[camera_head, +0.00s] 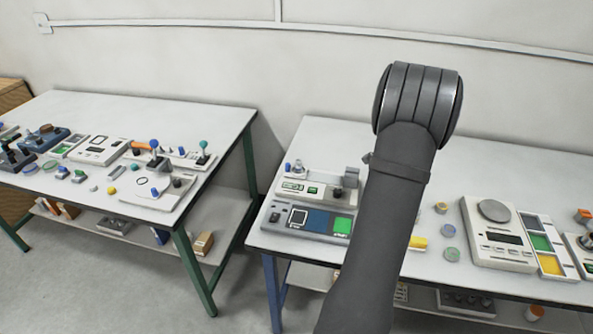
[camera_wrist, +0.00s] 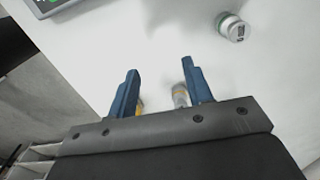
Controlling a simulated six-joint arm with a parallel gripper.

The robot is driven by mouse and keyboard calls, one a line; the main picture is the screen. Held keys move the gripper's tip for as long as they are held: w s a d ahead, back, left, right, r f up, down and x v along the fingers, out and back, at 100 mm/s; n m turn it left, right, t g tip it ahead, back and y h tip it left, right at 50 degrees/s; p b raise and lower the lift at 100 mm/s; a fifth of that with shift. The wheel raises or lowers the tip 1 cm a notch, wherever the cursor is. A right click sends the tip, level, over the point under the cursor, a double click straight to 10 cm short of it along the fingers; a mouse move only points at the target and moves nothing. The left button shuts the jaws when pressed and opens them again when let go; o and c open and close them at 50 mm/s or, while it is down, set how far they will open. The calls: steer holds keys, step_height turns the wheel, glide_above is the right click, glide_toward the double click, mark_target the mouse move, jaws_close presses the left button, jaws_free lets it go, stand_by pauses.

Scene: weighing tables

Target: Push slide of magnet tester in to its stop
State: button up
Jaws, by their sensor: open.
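My gripper (camera_wrist: 160,70) shows in the wrist view with its two blue fingers apart and nothing held between them. It is over the white tabletop of the right table; in the head view my arm hides it. A light grey bench device (camera_head: 312,190) with a small green display, a dark knob and a grey block stands at the left end of that table. It may be the magnet tester, but I cannot tell for sure. No slide can be made out, and my arm covers part of the area beside the device.
A panel with blue and green squares (camera_head: 318,222) lies at the right table's front edge. A scale (camera_head: 497,252) and a colored tray (camera_head: 546,243) stand further right. A small jar (camera_wrist: 231,27) is near my gripper. Small yellowish items sit partly behind the fingers. The left table (camera_head: 217,124) is crowded.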

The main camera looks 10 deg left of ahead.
stand_by(0.3)
steer(key=shift+w+a, duration=0.1)
steer(key=shift+w, duration=0.05)
steer(key=shift+c, duration=0.8)
steer(key=w+a+r, duration=0.2)
steer(key=w+a, duration=0.1)
steer(key=a, duration=0.1)
steer(key=w+a+r+y, duration=0.1)
steer(key=w+a+r, duration=0.1)
steer(key=a, duration=0.3)
steer(key=w+a+r+y, duration=0.1)
steer(key=w+a+r, duration=0.2)
steer(key=a, duration=0.1)
steer(key=shift+w+a, duration=0.35)
steer(key=shift+a, duration=0.05)
steer(key=y, duration=0.2)
glide_toward(288, 163)
steer(key=shift+y, duration=0.3)
steer(key=x, duration=0.8)
steer(key=shift+s+d+f, duration=0.1)
steer(key=shift+f, duration=0.35)
jaws_close()
